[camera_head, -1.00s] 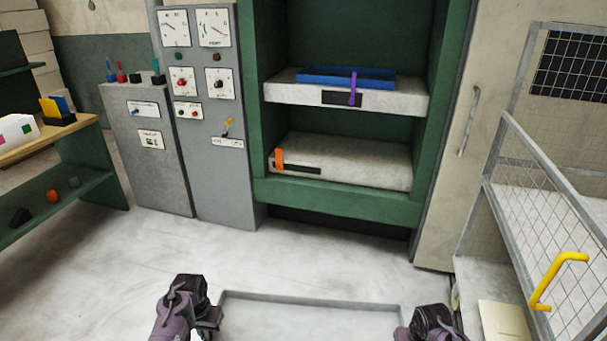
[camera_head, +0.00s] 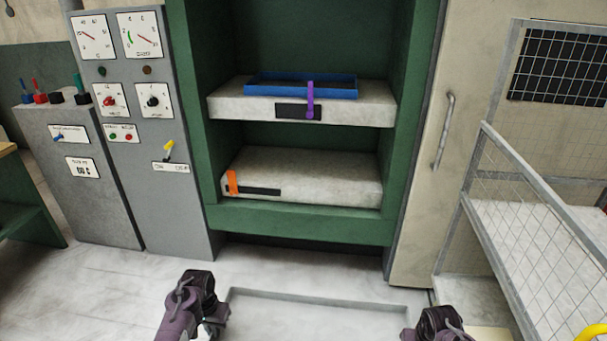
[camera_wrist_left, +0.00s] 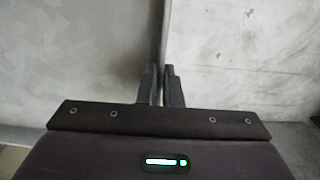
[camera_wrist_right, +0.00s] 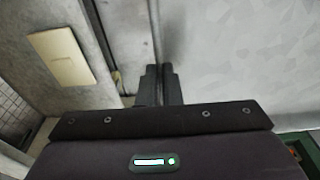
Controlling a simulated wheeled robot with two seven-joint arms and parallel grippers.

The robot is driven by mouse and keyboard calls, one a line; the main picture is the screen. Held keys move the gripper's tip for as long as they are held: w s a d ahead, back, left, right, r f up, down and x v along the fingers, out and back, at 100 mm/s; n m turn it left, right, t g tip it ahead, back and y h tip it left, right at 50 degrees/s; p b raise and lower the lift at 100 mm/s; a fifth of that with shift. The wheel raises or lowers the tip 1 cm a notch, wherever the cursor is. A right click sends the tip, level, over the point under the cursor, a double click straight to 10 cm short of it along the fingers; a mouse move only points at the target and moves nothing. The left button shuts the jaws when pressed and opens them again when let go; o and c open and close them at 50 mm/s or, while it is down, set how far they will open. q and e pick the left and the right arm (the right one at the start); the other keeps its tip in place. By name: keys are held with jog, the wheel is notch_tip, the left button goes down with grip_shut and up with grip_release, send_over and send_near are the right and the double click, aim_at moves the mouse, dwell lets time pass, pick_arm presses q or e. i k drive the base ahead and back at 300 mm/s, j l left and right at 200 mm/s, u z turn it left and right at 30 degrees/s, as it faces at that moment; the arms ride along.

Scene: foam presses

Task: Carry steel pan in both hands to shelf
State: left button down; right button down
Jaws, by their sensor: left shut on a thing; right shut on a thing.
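The steel pan (camera_head: 320,300) is wide, shallow and grey. It is at the bottom centre of the head view, and its near part is cut off by the frame. My left gripper (camera_head: 222,316) is shut on its left rim, and the left wrist view shows the fingers (camera_wrist_left: 161,84) pinching the thin wall. My right gripper (camera_head: 410,334) is at its right rim, and the right wrist view shows those fingers (camera_wrist_right: 159,84) shut on the edge. The pan looks level and its visible inside is empty. Part of a green shelf unit (camera_head: 28,215) shows at the left edge.
A green press frame (camera_head: 300,225) stands ahead, with two pale slabs and a blue tray (camera_head: 300,85). Grey control cabinets (camera_head: 150,190) stand left of it. A mesh railing (camera_head: 530,200) is close on the right. Open floor (camera_head: 110,290) lies at front left.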

aim_at(302, 172)
jog(key=i+j, duration=0.1)
jog(key=i, duration=1.1)
jog(key=i+j, duration=0.15)
jog(key=i, duration=1.1)
jog(key=i+j, duration=0.1)
jog(key=i, duration=1.1)
